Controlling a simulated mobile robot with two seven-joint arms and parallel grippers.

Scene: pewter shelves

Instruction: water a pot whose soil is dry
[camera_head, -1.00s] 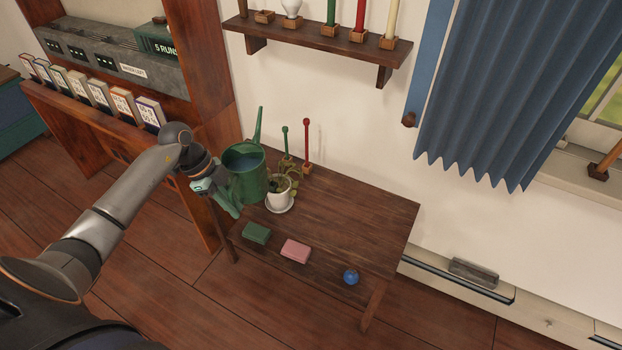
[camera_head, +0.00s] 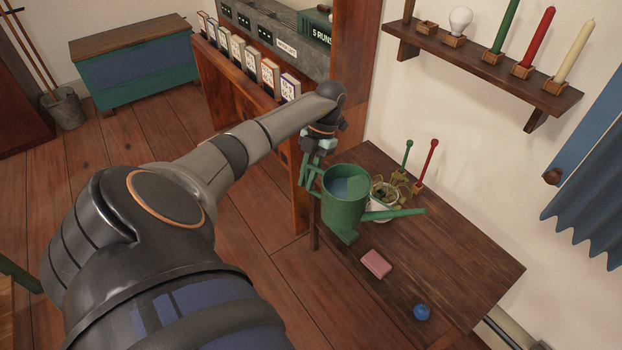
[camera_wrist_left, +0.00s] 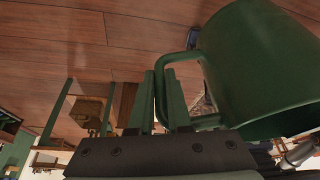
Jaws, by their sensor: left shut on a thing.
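My left gripper (camera_head: 313,172) is shut on the handle of the green watering can (camera_head: 343,208). In the left wrist view its fingers (camera_wrist_left: 166,100) close around the handle beside the can's body (camera_wrist_left: 265,65). The can is over the left end of the table, with bluish water showing inside and its long spout pointing right. A white pot (camera_head: 379,210) with a leafy plant (camera_head: 387,190) stands just behind the can and spout, partly hidden by them. I cannot tell whether its soil is dry. My right gripper is not in view.
The wooden table (camera_head: 470,255) also holds a pink block (camera_head: 376,264), a blue ball (camera_head: 421,312), and green (camera_head: 406,157) and red (camera_head: 427,164) ball-topped sticks. A wall shelf (camera_head: 480,75) with candles hangs behind. The table's right part is clear.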

